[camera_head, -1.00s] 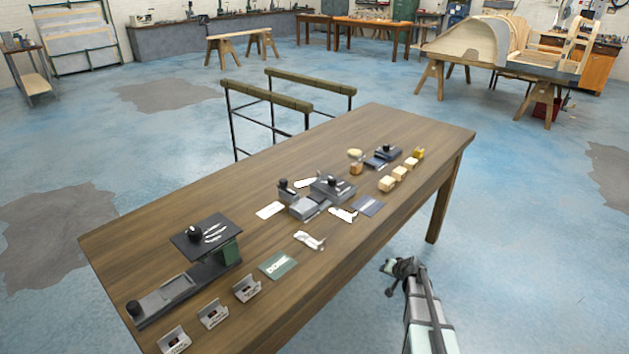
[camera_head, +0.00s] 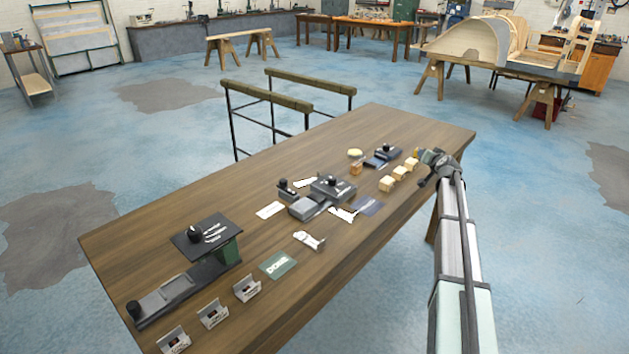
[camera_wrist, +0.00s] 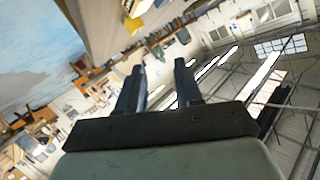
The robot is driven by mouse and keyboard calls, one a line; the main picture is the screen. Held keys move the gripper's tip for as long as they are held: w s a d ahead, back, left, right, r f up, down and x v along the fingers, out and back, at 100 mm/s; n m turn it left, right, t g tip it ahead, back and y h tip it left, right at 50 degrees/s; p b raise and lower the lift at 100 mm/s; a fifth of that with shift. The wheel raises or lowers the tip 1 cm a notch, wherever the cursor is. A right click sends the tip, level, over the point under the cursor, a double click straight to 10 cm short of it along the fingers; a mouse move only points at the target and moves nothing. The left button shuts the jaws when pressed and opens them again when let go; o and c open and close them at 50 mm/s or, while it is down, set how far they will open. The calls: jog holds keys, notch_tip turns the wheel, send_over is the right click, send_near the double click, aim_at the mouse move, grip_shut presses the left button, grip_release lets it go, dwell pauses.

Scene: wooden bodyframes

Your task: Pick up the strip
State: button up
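Several small white pieces lie on the wooden table (camera_head: 150,235). One is a flat rectangle (camera_head: 270,210), one a small flat piece (camera_head: 306,182) behind the grey blocks, one a piece (camera_head: 342,215) beside the dark blue card, and one an irregular piece (camera_head: 309,240) nearer the front. I cannot tell which is the strip. My gripper (camera_head: 428,168) is at the table's right end, near the wooden blocks and apart from the white pieces. In the wrist view my gripper (camera_wrist: 160,70) has its two fingers apart, with nothing between them.
Light wooden blocks (camera_head: 398,172) stand near my gripper. Grey and black tools (camera_head: 333,188) sit mid-table. The back left tabletop is clear.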

jog(key=w+a+r+n+g+y, duration=0.1)
jog(key=w+a+n+g+y, duration=0.25)
jog(key=a, duration=0.95)
jog(key=n+g+h, duration=0.1)
jog(key=n+g, duration=0.6)
send_over(312, 178)
jog(key=s+d, duration=0.3)
jog(key=d, duration=0.1)
jog(key=f, duration=0.5)
jog(key=shift+w+d+f, duration=0.1)
jog(key=shift+w+d, duration=0.05)
jog(key=shift+d, duration=0.05)
jog(key=shift+m, duration=0.25)
jog(key=shift+a+x, duration=0.15)
jog(key=shift+x, duration=1.15)
jog(key=shift+a+x, duration=0.2)
jog(key=shift+x, duration=1.1)
grip_shut()
